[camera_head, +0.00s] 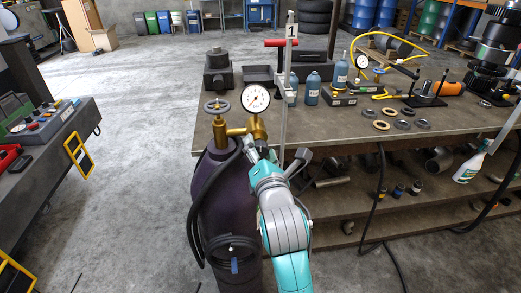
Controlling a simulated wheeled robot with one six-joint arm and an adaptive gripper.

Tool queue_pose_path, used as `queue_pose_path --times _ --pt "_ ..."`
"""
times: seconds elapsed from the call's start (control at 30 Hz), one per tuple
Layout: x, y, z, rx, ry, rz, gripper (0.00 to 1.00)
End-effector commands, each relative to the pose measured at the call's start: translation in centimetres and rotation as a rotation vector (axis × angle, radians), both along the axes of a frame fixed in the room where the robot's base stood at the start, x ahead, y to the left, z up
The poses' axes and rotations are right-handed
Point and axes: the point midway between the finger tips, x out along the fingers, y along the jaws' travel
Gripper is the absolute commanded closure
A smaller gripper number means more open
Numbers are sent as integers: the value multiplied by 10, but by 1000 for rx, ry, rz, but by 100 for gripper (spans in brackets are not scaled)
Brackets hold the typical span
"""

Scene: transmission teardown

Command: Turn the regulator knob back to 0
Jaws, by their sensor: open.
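A dark purple gas cylinder (215,190) stands upright at the front left of the workbench. A brass regulator (239,130) sits on its top, with a round white dial gauge (256,99) on its right. The dial's reading is too small to tell. A grey handwheel (217,106) is at the upper left of the brass body. I cannot make out the regulator knob; the end of my arm covers that area. My gripper (258,149) is just below the gauge at the regulator's lower right. It is open, with its fingers mostly hidden; contact cannot be told.
A workbench (215,140) is close behind and right of the cylinder, with bottles, rings and gauges on it. A thin upright post marked 1 (286,85) stands near the regulator. Black hoses (199,207) hang on the cylinder.

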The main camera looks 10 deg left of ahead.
Motion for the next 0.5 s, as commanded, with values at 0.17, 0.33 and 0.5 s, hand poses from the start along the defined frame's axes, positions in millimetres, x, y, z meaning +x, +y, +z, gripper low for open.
queue_pose_path --times 0.17,0.33,0.5 --pt "-14 -4 -1 0 1 1 32" --pt "-43 -14 -1 0 0 1 32" --pt "-75 -25 -1 0 1 1 32"
